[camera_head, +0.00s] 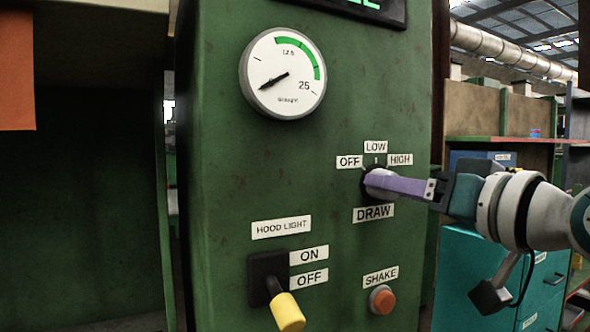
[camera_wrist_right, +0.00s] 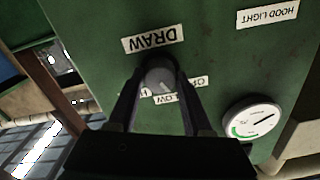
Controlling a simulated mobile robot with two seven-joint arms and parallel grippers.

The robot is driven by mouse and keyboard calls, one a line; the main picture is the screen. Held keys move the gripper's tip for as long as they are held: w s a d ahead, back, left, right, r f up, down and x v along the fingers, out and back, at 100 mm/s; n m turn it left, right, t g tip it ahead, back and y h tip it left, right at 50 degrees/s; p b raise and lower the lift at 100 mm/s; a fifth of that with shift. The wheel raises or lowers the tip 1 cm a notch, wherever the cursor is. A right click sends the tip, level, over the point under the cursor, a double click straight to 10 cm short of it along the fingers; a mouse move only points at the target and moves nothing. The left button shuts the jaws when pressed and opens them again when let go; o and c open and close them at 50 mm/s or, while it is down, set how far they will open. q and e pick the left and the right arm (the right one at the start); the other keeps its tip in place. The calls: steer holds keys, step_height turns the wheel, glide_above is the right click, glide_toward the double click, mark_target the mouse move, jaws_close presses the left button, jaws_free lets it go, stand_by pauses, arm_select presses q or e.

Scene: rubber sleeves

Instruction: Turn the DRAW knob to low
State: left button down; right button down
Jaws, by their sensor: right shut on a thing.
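The DRAW knob (camera_head: 369,190) is a round dark knob on the green panel, above the DRAW label (camera_head: 373,213). OFF (camera_head: 349,162), LOW (camera_head: 375,147) and HIGH (camera_head: 400,160) labels sit around its top. My right gripper (camera_head: 378,183) comes in from the right and is shut on the knob, hiding much of it. In the right wrist view, upside down, the fingers lie on both sides of the knob (camera_wrist_right: 160,75). A pale line on its face points roughly towards the LOW label (camera_wrist_right: 170,98); its exact setting is hard to tell. My left gripper is not in view.
A round gauge (camera_head: 283,73) is at the upper left of the panel, its needle pointing lower left. A yellow-tipped HOOD LIGHT lever (camera_head: 286,311) and an orange SHAKE button (camera_head: 382,299) are below. A teal cabinet (camera_head: 470,285) stands behind my right arm.

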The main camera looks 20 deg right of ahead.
steer(key=m+p, duration=0.3)
steer(key=m, duration=0.1)
steer(key=shift+m, duration=0.7)
steer(key=shift+c, duration=1.6)
jaws_free()
steer(key=s+b, duration=0.1)
steer(key=s, duration=0.9)
steer(key=shift+d+b, duration=0.3)
steer(key=shift+d, duration=0.1)
